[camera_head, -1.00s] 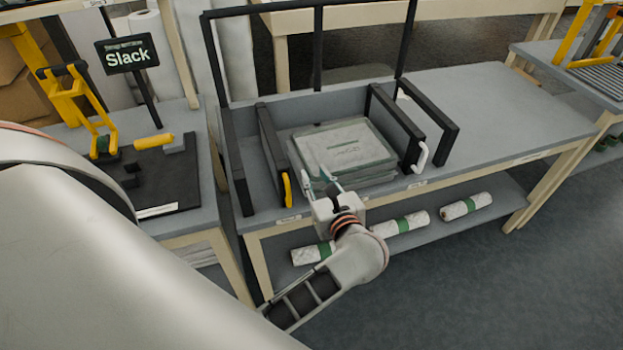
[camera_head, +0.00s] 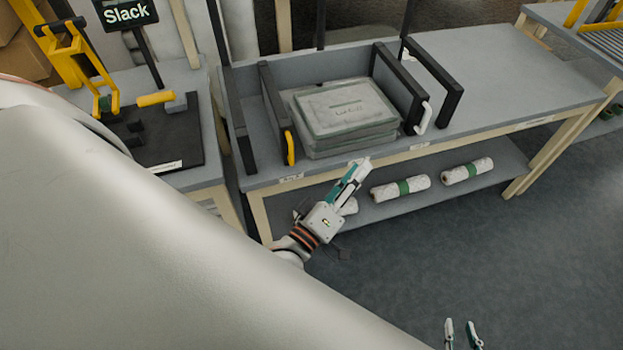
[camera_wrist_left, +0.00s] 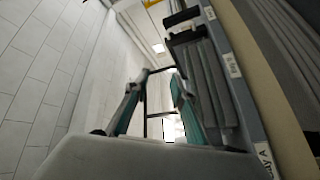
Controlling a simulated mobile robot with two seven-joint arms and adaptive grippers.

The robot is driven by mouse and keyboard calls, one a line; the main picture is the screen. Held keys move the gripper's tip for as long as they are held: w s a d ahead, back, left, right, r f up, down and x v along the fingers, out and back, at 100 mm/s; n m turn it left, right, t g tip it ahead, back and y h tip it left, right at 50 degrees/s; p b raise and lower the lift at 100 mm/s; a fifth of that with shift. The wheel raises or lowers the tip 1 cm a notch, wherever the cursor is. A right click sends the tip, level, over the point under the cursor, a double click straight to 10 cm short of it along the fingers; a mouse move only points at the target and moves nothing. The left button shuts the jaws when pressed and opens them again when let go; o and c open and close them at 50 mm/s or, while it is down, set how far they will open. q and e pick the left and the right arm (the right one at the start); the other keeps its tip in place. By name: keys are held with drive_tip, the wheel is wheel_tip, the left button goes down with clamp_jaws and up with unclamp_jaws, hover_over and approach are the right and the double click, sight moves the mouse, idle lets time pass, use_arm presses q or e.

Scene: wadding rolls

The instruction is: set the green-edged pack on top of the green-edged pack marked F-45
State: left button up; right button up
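Flat pale packs wrapped in clear film lie stacked in the bay on the grey table. The top pack (camera_head: 345,104) has green edging and a label too small to read. Another pack (camera_head: 350,145) shows beneath it; I cannot tell which is marked F-45. My left gripper (camera_head: 357,170) is in front of the table edge, below and apart from the stack. In the left wrist view its two fingers (camera_wrist_left: 158,92) stand apart with nothing between them. The stack seems to show sideways there (camera_wrist_left: 208,85). My right gripper (camera_head: 462,328) is at the bottom edge, its fingertips apart and empty.
Black upright dividers flank the stack, with a yellow handle (camera_head: 290,148) left and a white handle (camera_head: 424,118) right. White rolls with green bands (camera_head: 402,187) lie on the lower shelf. The tabletop to the right (camera_head: 510,80) is clear. A "Slack" sign (camera_head: 126,13) stands at left.

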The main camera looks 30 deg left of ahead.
use_arm(q)
drive_tip(key=s+a+f+m+g, duration=0.2)
drive_tip(key=s+f+m+g, duration=0.2)
drive_tip(key=f, duration=0.6)
drive_tip(key=s+a+f+m+g, duration=0.1)
drive_tip(key=s+f+m+g, duration=0.4)
drive_tip(key=s+f+m, duration=0.3)
wheel_tip(320, 180, down, 3)
drive_tip(key=shift+s+a+r+m, duration=0.15)
drive_tip(key=shift+s+a+m, duration=0.2)
drive_tip(key=shift+m, duration=0.85)
drive_tip(key=shift+a, duration=0.1)
